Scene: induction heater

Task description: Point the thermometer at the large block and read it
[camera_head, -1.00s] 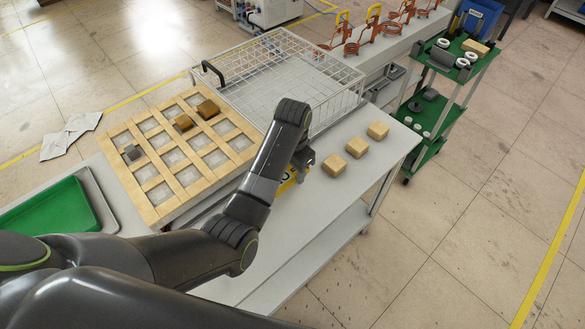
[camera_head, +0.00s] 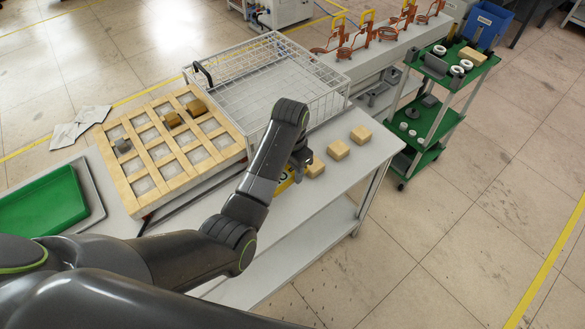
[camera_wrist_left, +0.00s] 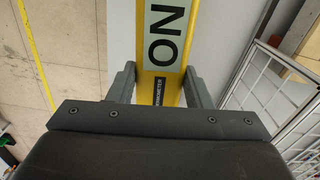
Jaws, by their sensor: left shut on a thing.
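My left gripper (camera_head: 296,172) is over the table beside the nearest of the pale wooden blocks. It is shut on the yellow thermometer (camera_head: 284,183), mostly hidden behind my arm. In the left wrist view the thermometer (camera_wrist_left: 163,50), with large "ON" lettering, sits between the fingers (camera_wrist_left: 160,82). A wooden grid tray (camera_head: 150,190) holds a small grey block (camera_head: 123,145), a brown block (camera_head: 172,118) and a larger brown block (camera_head: 197,107) in separate compartments. The thermometer's display and aim are not visible. My right gripper is not in view.
Pale blocks (camera_head: 338,151) (camera_head: 361,135) stand in a row on the table's right side. A wire basket (camera_head: 345,88) stands behind my gripper. A green tray (camera_head: 45,208) is at left. Orange coil devices (camera_head: 388,33) and a green trolley (camera_head: 440,72) stand at back right.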

